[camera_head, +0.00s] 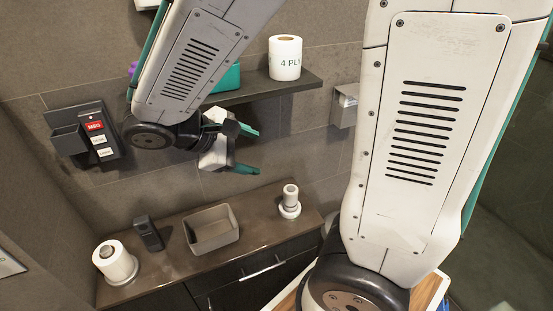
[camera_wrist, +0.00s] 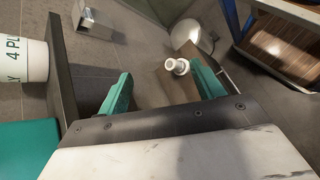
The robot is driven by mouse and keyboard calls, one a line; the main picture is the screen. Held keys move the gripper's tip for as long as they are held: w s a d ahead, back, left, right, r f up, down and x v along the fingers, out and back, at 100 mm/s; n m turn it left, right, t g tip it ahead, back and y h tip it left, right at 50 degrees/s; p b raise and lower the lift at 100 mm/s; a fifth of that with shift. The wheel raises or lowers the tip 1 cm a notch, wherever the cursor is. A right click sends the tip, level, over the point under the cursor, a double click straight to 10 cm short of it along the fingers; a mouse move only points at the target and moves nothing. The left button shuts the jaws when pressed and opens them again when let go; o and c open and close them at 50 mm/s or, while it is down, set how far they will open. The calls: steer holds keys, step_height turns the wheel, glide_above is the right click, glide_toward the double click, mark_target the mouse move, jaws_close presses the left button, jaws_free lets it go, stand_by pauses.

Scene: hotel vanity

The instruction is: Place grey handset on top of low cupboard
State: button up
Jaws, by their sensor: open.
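A dark grey handset (camera_head: 148,233) stands upright on the brown top of the low cupboard (camera_head: 170,268), near the wall, between a white roll and a grey open box. Nothing holds it. My gripper (camera_head: 251,150) is open and empty, in the air above the cupboard, up and to the right of the handset and just under the wall shelf. In the wrist view my gripper's two teal fingers (camera_wrist: 162,88) are spread, with the cupboard top behind them. The handset does not show in the wrist view.
On the cupboard stand the white roll (camera_head: 115,263), the grey box (camera_head: 211,229) and a small white fixture (camera_head: 289,202). A wall phone unit (camera_head: 95,137) hangs at left. The wall shelf (camera_head: 262,88) bears a paper roll (camera_head: 285,57). The cupboard's front strip has bare room.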

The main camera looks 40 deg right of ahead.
steer(key=s+a+r+m+t+y, duration=0.1)
steer(key=s+r+m+y, duration=0.2)
steer(key=s+m+y, duration=0.1)
steer(key=s+a+r+m+t+y, duration=0.2)
steer(key=s+r+m+y, duration=0.1)
steer(key=s, duration=0.5)
steer(key=m+y, duration=0.1)
steer(key=y, duration=0.1)
steer(key=shift+y, duration=0.4)
steer(key=shift+c, duration=0.4)
stand_by(0.7)
